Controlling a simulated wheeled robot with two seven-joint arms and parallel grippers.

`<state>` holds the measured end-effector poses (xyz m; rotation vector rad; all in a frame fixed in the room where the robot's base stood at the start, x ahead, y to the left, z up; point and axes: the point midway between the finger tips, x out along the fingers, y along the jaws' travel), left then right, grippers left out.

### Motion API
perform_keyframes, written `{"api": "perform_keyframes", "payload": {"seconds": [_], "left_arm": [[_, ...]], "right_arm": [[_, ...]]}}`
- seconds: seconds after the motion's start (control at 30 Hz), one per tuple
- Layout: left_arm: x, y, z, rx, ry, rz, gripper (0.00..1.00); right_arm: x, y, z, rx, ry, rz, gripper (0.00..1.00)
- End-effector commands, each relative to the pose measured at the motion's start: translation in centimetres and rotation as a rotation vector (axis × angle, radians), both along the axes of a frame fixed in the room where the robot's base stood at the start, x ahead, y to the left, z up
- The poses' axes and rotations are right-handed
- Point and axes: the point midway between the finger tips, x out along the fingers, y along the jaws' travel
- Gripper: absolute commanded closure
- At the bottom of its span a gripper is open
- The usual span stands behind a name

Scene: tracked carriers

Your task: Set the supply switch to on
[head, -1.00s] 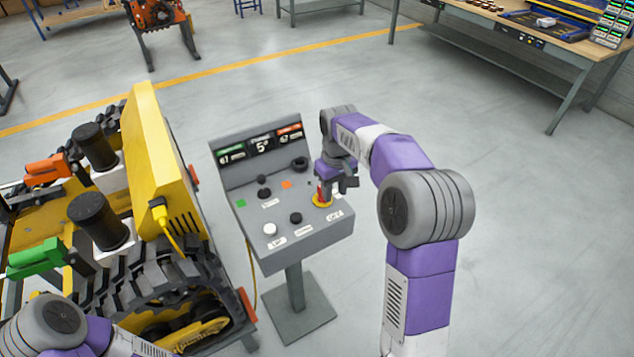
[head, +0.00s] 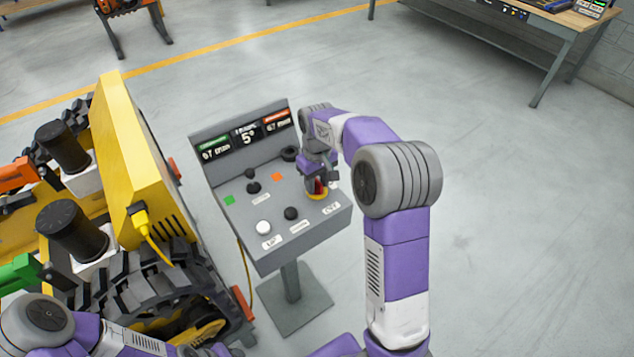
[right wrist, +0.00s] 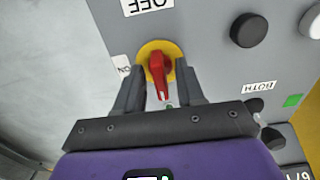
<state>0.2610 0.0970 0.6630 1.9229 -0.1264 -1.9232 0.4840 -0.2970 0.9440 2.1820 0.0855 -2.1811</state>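The supply switch is a red knob on a yellow disc (right wrist: 176,49) at the right of the grey control console (head: 258,262). It also shows in the head view (head: 317,195), partly covered by my right gripper. In the right wrist view an OFF label (right wrist: 148,4) lies above the knob and an ON label (right wrist: 122,66) to its left. The knob's red grip (right wrist: 158,72) lies nearly upright in that view. My right gripper (right wrist: 161,80) is open, one finger on each side of the knob, with gaps showing. My left arm enters at the lower left; its fingers are out of view.
The console also carries black knobs (head: 291,213), a white button (head: 264,227) and a display (head: 247,137). A yellow tracked carrier (head: 135,160) stands close on its left. A workbench (head: 500,20) is at the back right. The floor right of the console is clear.

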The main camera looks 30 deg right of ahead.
Motion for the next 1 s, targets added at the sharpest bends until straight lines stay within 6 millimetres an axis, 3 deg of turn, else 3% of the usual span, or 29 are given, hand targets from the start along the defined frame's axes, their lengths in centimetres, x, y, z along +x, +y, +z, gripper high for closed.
{"api": "perform_keyframes", "payload": {"seconds": [0.2,0.43,0.47,1.0], "left_arm": [[0.0,0.0,0.0,0.0,0.0,0.0,0.57],[0.0,0.0,0.0,0.0,0.0,0.0,0.57],[0.0,0.0,0.0,0.0,0.0,0.0,0.57],[0.0,0.0,1.4,0.0,0.0,0.0,0.57]], "right_arm": [[0.0,0.0,0.0,0.0,0.0,0.0,0.63],[0.0,0.0,0.0,0.0,0.0,0.0,0.98],[0.0,0.0,0.0,0.0,0.0,0.0,1.0],[0.0,0.0,0.2,0.001,0.002,-0.126,1.0]]}}
